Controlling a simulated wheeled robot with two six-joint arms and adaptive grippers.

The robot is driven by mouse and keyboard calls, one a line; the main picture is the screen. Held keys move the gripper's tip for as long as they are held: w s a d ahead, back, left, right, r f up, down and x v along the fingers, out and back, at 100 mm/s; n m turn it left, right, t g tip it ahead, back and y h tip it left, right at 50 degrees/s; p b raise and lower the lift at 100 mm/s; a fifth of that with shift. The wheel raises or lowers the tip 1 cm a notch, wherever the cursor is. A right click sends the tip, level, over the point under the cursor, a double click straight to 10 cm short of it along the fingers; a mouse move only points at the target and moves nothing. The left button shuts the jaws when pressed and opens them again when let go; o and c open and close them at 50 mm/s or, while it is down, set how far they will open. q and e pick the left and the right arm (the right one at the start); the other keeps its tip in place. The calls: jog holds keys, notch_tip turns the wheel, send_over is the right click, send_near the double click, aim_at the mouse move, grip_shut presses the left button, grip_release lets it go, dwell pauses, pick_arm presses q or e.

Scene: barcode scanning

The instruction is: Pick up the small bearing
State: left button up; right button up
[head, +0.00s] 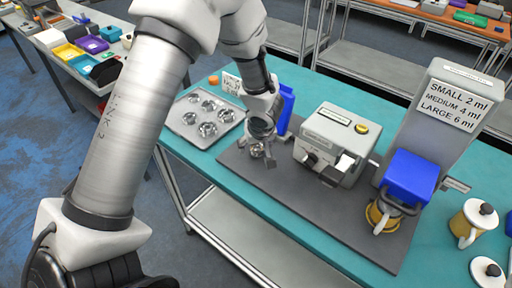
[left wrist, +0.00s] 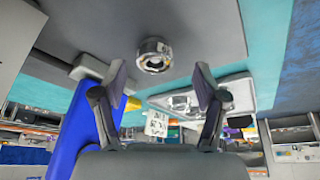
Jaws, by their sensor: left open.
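A small silver ring-shaped bearing (head: 256,151) sits on the dark grey mat (head: 330,205), near the mat's left end. It also shows whole in the left wrist view (left wrist: 153,55), ahead of the fingers. My left gripper (head: 264,158) is close to this bearing in the head view and partly covers it. In the left wrist view its two fingers (left wrist: 161,82) are spread apart with nothing between them, and the bearing is beyond the tips. Several other bearings lie in a silver tray (head: 182,131) to the left. My right gripper is not in view.
A blue upright object (head: 287,103) stands right behind my left gripper. A grey-white machine (head: 340,128) is to its right. Further right are a labelled dispenser (head: 425,125) with a blue block and a yellow-and-white mug (head: 472,222). The mat between is mostly clear.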

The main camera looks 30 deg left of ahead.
pick_arm(q)
jog(key=shift+w+a+f, duration=0.15)
jog(key=shift+w+f, duration=0.6)
jog(key=shift+f, duration=0.3)
jog(key=shift+s+r, duration=0.2)
jog(key=shift+s, duration=0.05)
jog(key=shift+c, duration=0.7)
jog(key=shift+s+r, duration=0.1)
jog(key=shift+s, duration=0.1)
jog(key=c, duration=0.5)
jog(key=shift+w, duration=0.1)
jog(key=c, duration=0.6)
